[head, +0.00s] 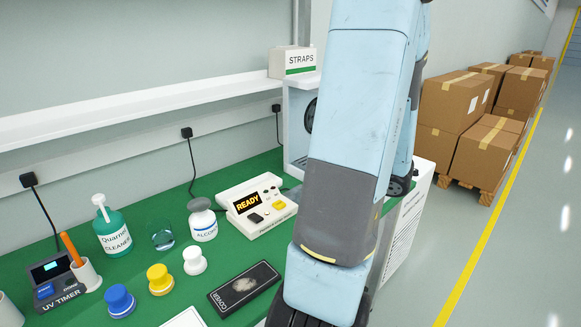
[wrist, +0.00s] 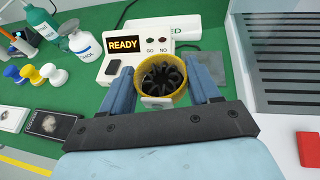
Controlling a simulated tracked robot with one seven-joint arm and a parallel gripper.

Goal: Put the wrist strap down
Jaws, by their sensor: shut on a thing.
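My gripper (wrist: 162,88) is shut on the wrist strap (wrist: 177,99), a yellow band ring with black parts inside and a small pale piece at its front. The strap sits between the two blue fingers in the wrist view. The tester also shows in the head view (head: 273,218), on the green mat (head: 150,208). In the head view my arm hides the gripper and strap. I cannot tell how high the strap is above the mat.
A STRAPS box (head: 291,62) stands at the shelf's end. Bottles, coloured knobs, a UV timer (head: 58,284) and a black COVER box (head: 243,288) stand left of my arm. In the wrist view, a grey square (wrist: 211,66) lies right of the tester, before a slotted panel (wrist: 285,62).

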